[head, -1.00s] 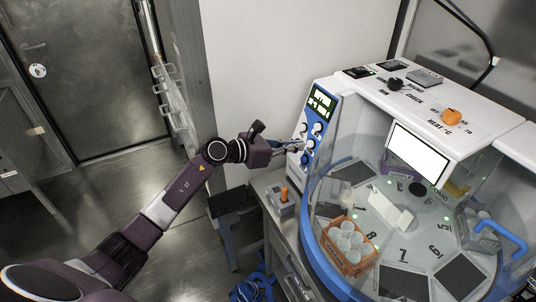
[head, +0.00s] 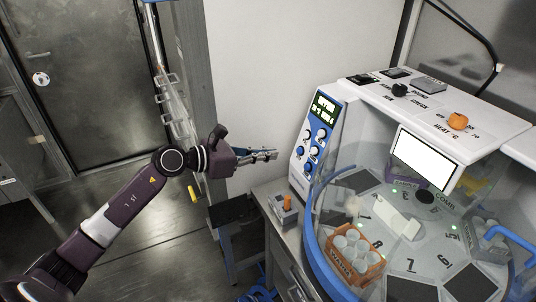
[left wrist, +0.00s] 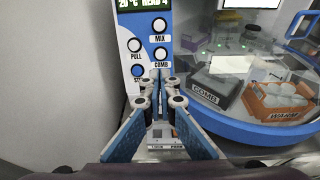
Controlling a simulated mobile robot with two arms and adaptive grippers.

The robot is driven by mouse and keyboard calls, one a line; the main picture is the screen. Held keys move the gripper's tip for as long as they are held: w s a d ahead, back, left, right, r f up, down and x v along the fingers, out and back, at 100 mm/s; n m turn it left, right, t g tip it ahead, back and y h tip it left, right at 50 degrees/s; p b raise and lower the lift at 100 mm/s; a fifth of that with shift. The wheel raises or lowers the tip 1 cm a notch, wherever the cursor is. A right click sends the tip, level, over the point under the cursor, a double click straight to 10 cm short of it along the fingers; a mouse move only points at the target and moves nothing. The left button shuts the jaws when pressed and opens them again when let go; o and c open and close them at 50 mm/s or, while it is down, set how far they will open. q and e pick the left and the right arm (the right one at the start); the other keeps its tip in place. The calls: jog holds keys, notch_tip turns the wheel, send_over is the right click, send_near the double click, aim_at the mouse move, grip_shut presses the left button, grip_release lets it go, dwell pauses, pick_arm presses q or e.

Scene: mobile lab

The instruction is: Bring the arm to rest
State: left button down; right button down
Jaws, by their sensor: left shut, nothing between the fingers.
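My left arm comes in from the left in the head view, and its gripper (head: 266,155) is shut and empty. It hangs in free air to the left of the blue control panel (head: 316,137) with its knobs and small green display. A gap shows between the fingertips and the panel. In the left wrist view the two blue fingers (left wrist: 157,80) meet in front of the panel (left wrist: 148,45), below the MIX and COMB knobs. My right gripper is in neither view.
The white machine (head: 440,110) has a clear round chamber holding an orange rack (head: 352,262) of white cups. A small grey box with an orange knob (head: 287,203) sits on the bench before it. Pipes and a post stand behind my arm. The floor at left is clear.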

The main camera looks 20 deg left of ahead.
pick_arm(q)
jog(key=shift+s+r, duration=0.1)
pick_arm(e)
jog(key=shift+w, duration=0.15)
